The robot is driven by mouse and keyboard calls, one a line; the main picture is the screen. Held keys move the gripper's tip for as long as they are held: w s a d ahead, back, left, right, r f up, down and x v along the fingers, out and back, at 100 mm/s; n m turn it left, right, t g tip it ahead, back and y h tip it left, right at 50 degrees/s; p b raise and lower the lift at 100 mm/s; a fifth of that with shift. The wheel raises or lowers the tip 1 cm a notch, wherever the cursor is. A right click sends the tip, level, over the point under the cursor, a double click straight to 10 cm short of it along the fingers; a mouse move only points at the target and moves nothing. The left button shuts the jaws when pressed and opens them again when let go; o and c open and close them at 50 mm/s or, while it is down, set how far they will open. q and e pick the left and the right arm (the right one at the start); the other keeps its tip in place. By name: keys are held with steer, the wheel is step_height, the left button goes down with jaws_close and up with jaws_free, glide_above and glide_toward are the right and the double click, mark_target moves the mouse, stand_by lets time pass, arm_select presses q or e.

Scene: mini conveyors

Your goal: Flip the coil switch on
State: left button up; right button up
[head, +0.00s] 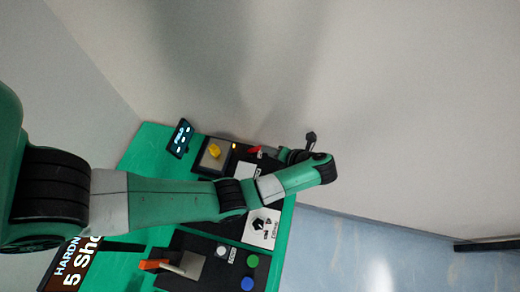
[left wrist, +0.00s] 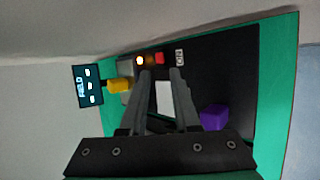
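A red switch-like part (head: 254,150) sits beside a small lit orange lamp (head: 234,146) at the back of the dark panel. In the left wrist view, the red part (left wrist: 159,58) lies just beyond the fingertips, between the lamp (left wrist: 140,60) and a white "ON" label (left wrist: 180,57). My left gripper (left wrist: 161,74) is open, with a gap between its fingers and nothing held. In the head view, my left arm crosses the panel and hides part of it, and the fingers are hard to make out. My right gripper is in neither view.
A yellow block (head: 214,150) and a "FIELD" display (head: 180,138) stand left of the lamp. A purple block (left wrist: 214,117) is right of the fingers. A wall (head: 400,120) rises behind.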

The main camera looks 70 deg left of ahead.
mark_target(257, 148)
arm_select(q)
steer(key=b+x, duration=0.1)
steer(key=x, duration=0.1)
steer(key=b+x, duration=0.3)
steer(key=x, duration=0.1)
steer(key=shift+f+b, duration=0.35)
steer(key=shift+f, duration=0.15)
steer(key=shift+s+a+f, duration=0.15)
steer(key=shift+s+a, duration=0.05)
steer(key=shift+a, duration=0.15)
steer(key=shift+s+a+f, duration=0.15)
steer(key=shift+a+f, duration=0.05)
steer(key=shift+a, duration=0.2)
steer(key=shift+a+f, duration=0.15)
steer(key=shift+a, duration=0.05)
jaws_close()
